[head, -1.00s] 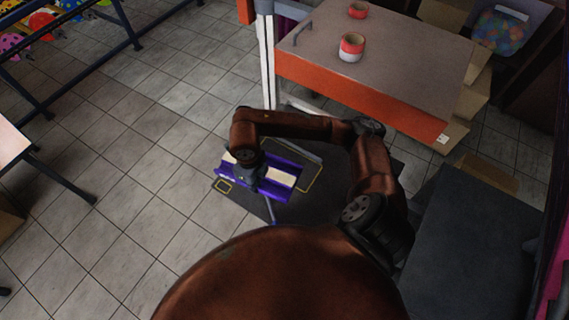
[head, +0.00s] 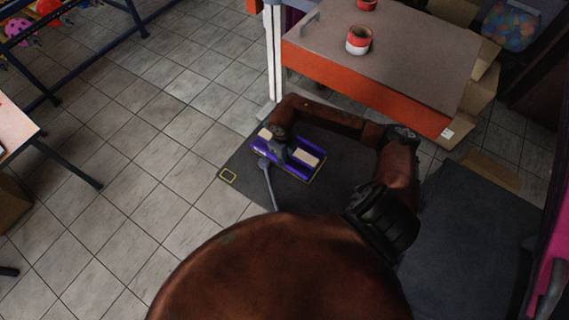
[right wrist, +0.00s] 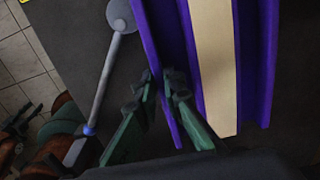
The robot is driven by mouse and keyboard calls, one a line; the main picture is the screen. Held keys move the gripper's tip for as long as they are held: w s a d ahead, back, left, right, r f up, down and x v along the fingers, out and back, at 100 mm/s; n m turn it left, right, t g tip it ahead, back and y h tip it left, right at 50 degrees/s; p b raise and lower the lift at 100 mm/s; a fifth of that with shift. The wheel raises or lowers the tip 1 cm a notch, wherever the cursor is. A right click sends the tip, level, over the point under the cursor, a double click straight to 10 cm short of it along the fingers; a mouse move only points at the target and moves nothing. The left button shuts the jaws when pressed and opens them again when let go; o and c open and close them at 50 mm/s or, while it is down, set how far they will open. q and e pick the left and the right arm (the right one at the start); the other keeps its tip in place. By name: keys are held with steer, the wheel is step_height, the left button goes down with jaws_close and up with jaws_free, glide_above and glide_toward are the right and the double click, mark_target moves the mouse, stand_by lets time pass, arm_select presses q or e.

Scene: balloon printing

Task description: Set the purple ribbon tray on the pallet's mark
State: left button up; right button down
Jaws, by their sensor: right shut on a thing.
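The purple ribbon tray (head: 312,172), a long trough with a cream strip along its middle, is over the dark pallet (head: 245,157). A thin yellow outline (head: 318,178) shows at the tray's right end; the tray hides most of it. I cannot tell whether the tray rests on the pallet or hangs just above it. My right gripper (head: 283,150) is above the tray. In the right wrist view its green fingers (right wrist: 167,78) are shut on the tray's near-left purple wall (right wrist: 160,40). Green and copper parts of mine show at that view's lower left, too unclear to read.
A small yellow square (head: 228,176) marks the pallet's left corner.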

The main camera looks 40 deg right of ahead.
steer(key=shift+w+d+f+p, duration=0.1)
steer(key=shift+d+f+p, duration=0.1)
steer(key=shift+f, duration=0.8)
steer(key=shift+d+f+p, duration=0.15)
steer(key=shift+d+f, duration=0.05)
steer(key=shift+f, duration=0.8)
steer(key=shift+f, duration=0.1)
steer(key=c, duration=2)
jaws_free()
steer(key=shift+c, duration=0.2)
step_height(320, 180, up, 12)
steer(key=b, duration=0.1)
steer(key=shift+a, duration=0.1)
